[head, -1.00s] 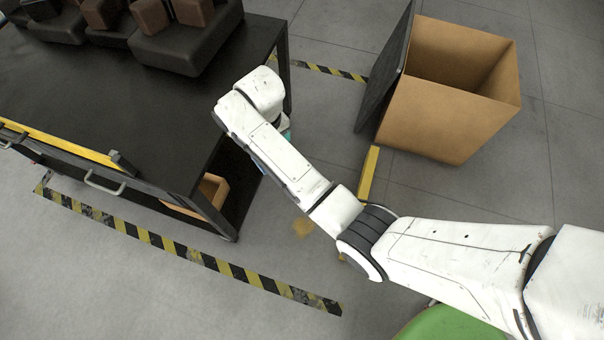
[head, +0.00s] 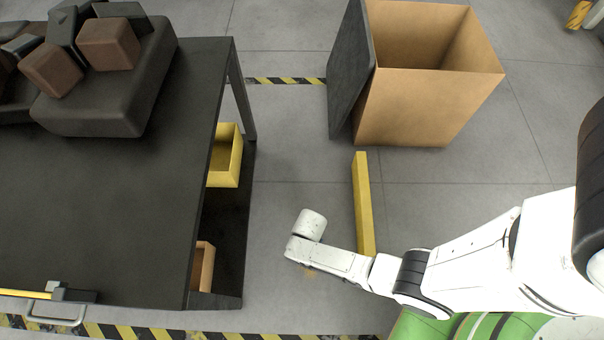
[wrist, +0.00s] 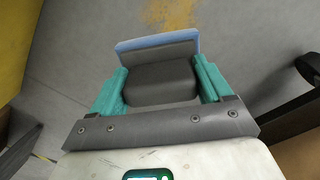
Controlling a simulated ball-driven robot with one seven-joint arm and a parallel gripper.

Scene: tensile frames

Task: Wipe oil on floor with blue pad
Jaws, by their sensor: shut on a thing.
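My gripper (wrist: 161,82) has teal fingers, shut on the sides of a dark grey block with a blue pad (wrist: 158,41) at its far end. In the wrist view the oil (wrist: 170,12) is a yellow-brown stain on the floor at the top edge, just beyond the pad. I cannot tell whether the pad touches the floor. My gripper and the pad are hidden behind my arm in that view.
A dark workbench (head: 130,200) stands on the left, with a yellow bin (head: 226,158) on its lower shelf. A yellow bar (head: 362,200) lies on the floor right of my wrist. A large open tan box (head: 410,110) stands behind. Grey floor between bench and bar is clear.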

